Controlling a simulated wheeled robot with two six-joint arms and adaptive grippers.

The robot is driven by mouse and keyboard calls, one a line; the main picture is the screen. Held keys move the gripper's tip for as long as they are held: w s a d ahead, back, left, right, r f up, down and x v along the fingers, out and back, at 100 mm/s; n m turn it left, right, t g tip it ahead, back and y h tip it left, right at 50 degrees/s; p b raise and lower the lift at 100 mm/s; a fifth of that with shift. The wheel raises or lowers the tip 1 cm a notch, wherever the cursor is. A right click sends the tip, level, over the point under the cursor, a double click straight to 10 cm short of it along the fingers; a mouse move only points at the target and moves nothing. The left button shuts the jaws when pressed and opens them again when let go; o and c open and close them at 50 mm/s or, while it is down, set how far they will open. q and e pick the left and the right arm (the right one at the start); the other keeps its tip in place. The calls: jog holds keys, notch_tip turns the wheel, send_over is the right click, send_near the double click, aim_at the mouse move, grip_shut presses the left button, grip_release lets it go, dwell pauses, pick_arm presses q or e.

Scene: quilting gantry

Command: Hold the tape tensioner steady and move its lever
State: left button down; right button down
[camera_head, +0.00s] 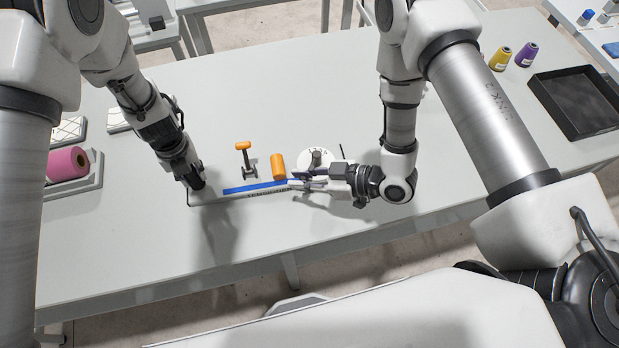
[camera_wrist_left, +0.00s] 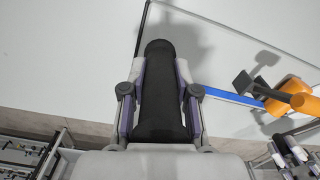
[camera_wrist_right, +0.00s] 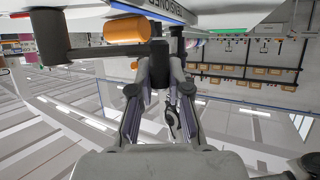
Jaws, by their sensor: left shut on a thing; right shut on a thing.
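The tape tensioner (camera_head: 255,190) lies on the table with a blue strip along it, an orange T-shaped knob (camera_head: 243,146), an orange cylinder (camera_head: 277,166) and a white dial (camera_head: 315,158). My left gripper (camera_head: 194,184) is at its left end. In the left wrist view my left gripper (camera_wrist_left: 160,85) is shut on a thick black handle (camera_wrist_left: 158,110). My right gripper (camera_head: 300,183) is at the right end, beside the orange cylinder and the dial. In the right wrist view its fingers (camera_wrist_right: 160,78) are shut on a dark piece, seemingly the lever (camera_wrist_right: 110,51); its outline is partly hidden.
A pink spool (camera_head: 67,163) sits in a holder at the left. Yellow (camera_head: 500,57) and purple (camera_head: 526,54) thread cones and a black tray (camera_head: 578,103) stand at the right. The table (camera_head: 130,240) is clear in front of and behind the tensioner.

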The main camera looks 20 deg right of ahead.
pick_arm(q)
jog(key=shift+s, duration=0.1)
pick_arm(e)
jog(key=shift+w+a, duration=0.75)
jog(key=c, duration=1.1)
grip_release()
pick_arm(q)
jog(key=shift+f, duration=0.1)
pick_arm(e)
jog(key=v, duration=1.2)
